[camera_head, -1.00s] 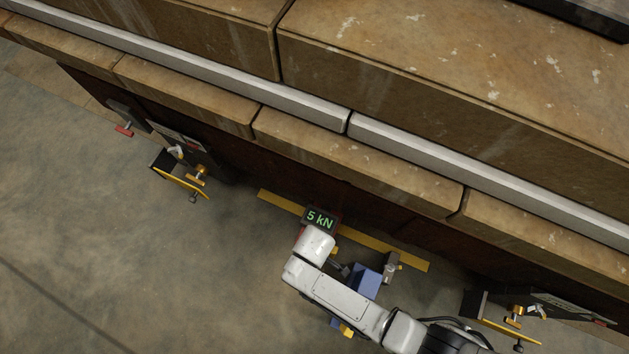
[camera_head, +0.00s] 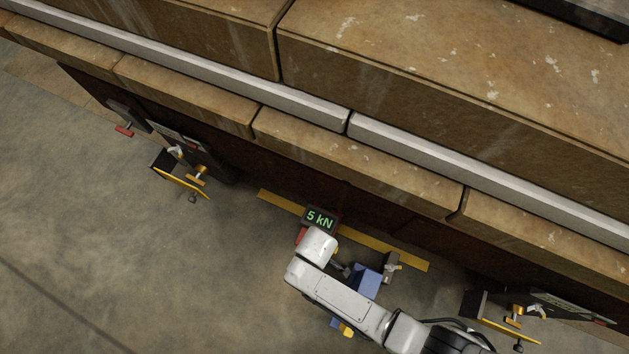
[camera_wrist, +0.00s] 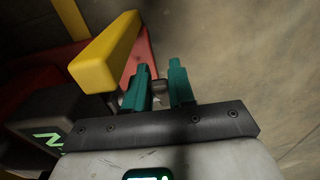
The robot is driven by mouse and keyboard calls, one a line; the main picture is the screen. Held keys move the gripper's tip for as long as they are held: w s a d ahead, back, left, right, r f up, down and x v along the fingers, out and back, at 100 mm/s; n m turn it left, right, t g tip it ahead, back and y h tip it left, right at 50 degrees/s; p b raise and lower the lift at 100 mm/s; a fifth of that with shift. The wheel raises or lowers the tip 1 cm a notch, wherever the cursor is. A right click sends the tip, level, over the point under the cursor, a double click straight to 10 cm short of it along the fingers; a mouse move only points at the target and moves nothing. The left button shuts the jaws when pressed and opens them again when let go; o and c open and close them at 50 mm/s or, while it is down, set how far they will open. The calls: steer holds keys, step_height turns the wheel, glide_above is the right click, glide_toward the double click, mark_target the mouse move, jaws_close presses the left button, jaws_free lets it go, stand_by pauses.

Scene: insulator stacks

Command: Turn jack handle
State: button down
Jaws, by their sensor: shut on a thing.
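In the wrist view my gripper (camera_wrist: 161,84) has its two teal fingers closed around a small grey metal part, the jack handle (camera_wrist: 128,92), which is mostly hidden between and behind them. The red jack body (camera_wrist: 140,62) and a thick yellow bar (camera_wrist: 106,52) lie just left of the fingers. In the head view the jack's red side (camera_head: 301,236) shows beside my white wrist, under a dark display box (camera_head: 320,219) reading 5 kN in green. There my wrist hides the gripper and the handle. The display's edge also shows in the wrist view (camera_wrist: 48,138).
Large brown stone-like blocks (camera_head: 370,170) overhang behind the jack. A yellow floor strip (camera_head: 385,250) runs along their foot. Bracket units with yellow edges stand left (camera_head: 182,178) and right (camera_head: 492,318). A blue block (camera_head: 366,281) sits beside my arm. Open floor (camera_head: 130,270) lies front left.

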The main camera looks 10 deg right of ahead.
steer(key=shift+f+t+y, duration=0.15)
steer(key=shift+t+y, duration=0.25)
steer(key=c, duration=1)
jaws_free()
steer(key=shift+c, duration=0.2)
step_height(320, 180, up, 11)
steer(key=s+d+p, duration=0.1)
steer(key=p, duration=0.6)
steer(key=shift+d+f, duration=0.1)
steer(key=shift+f, duration=0.05)
